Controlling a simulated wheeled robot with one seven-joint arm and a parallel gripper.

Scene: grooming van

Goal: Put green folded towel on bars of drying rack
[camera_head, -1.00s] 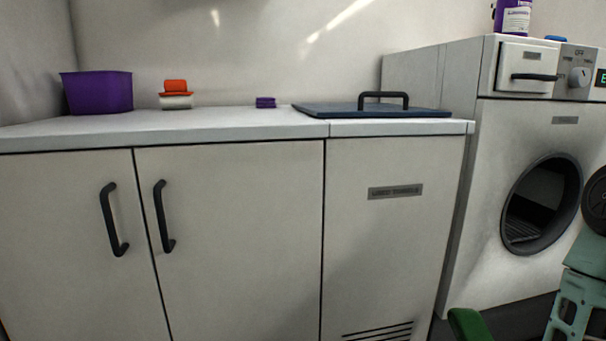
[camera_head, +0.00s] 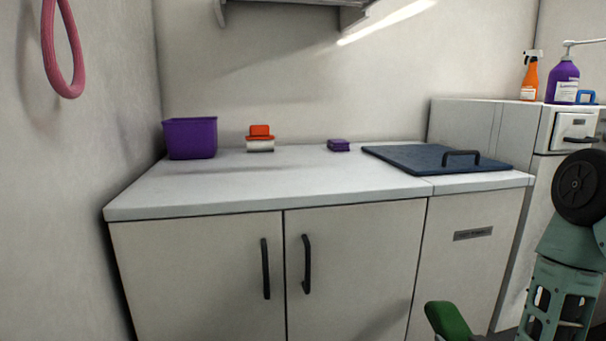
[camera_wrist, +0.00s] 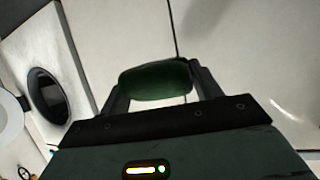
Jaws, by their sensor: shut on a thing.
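My gripper (camera_wrist: 160,88) is shut on the green folded towel (camera_wrist: 155,80), which sits between its two fingers in the wrist view. In the head view the green towel (camera_head: 449,319) shows at the bottom edge, in front of the cabinet, with most of the gripper out of frame. No drying rack with bars can be made out. A grey wall-mounted fixture (camera_head: 290,14) is cut off at the top of the head view, and I cannot tell what it is.
A white cabinet's countertop (camera_head: 250,190) bears a purple bin (camera_head: 190,138), an orange-and-white brush (camera_head: 260,138), a small purple block (camera_head: 339,145) and a dark blue lid (camera_head: 420,158). A washer or dryer (camera_head: 480,125) with bottles stands at right. A pink loop (camera_head: 62,60) hangs at left.

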